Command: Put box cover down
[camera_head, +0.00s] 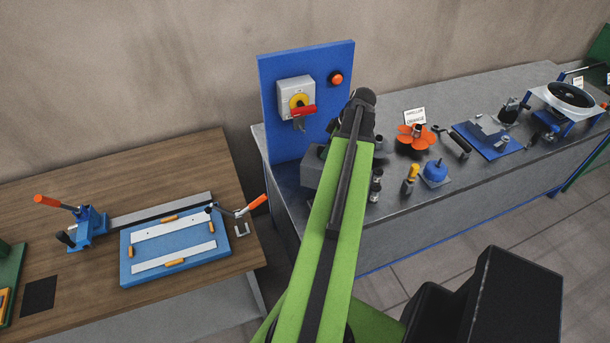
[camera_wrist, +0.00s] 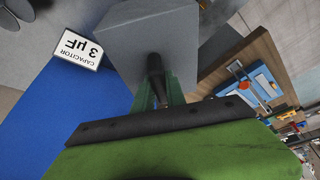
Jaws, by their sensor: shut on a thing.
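In the wrist view, a flat grey piece with angled edges, which looks like the box cover (camera_wrist: 150,38), fills the top middle. My gripper (camera_wrist: 155,68) is shut on it, though the contact is mostly hidden. In the head view, my green arm reaches over the grey bench to the blue upright panel, and its dark end hides the fingertips. A grey box-like shape (camera_head: 313,167) shows left of the arm at the panel's foot; I cannot tell whether this is the held cover or the box.
A capacitor label (camera_wrist: 80,48) shows beside a blue surface. A wooden table (camera_head: 90,180) stands left.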

